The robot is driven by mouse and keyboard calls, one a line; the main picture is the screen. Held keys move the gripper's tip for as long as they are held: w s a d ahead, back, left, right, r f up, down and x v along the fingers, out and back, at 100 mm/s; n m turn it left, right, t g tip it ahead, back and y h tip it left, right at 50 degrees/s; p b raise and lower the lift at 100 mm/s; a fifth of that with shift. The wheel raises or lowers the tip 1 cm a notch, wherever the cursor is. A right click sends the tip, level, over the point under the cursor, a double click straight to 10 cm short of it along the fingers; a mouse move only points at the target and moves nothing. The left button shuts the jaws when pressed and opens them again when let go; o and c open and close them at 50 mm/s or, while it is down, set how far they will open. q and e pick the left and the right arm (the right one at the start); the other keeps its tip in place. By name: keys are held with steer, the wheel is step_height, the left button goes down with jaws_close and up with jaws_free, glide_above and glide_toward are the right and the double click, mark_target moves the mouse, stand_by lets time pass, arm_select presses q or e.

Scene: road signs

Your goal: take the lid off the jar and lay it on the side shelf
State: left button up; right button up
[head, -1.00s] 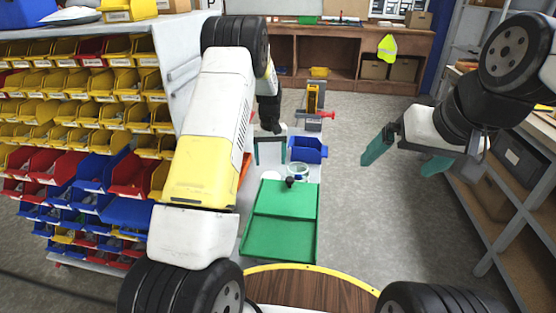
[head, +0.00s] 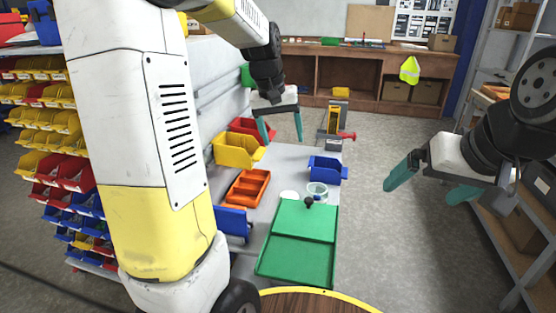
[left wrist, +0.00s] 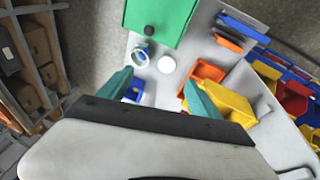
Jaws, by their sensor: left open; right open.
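A small clear round jar (head: 317,190) with a pale teal rim stands on the grey side shelf (head: 268,232), just behind the green tray. A white round disc (head: 289,195), which looks like the lid, is left of the jar and apart from it. In the left wrist view the jar (left wrist: 140,54) and the white disc (left wrist: 166,64) appear side by side beyond the fingers. My left gripper (head: 281,130) is open and empty, above and behind them; it also shows in the left wrist view (left wrist: 155,88). My right gripper (head: 424,190) is open and empty over the floor at right.
A green tray (head: 298,248) with a black knob (head: 309,201) at its far edge lies nearest me. A blue bin (head: 327,169) is behind the jar. Orange (head: 248,187), yellow (head: 238,151) and red bins line the left. The shelf around the white disc has some free room.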

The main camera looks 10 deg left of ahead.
arm_select(q)
steer(key=s+d+r+m+t, duration=0.1)
steer(key=s, duration=1)
steer(key=s+r+m+t, duration=0.1)
steer(key=s+r+t, duration=0.1)
steer(key=s, duration=0.8)
steer(key=shift+s+d+r+h, duration=0.25)
steer(key=shift+s+d+h, duration=0.05)
steer(key=shift+s+d, duration=0.1)
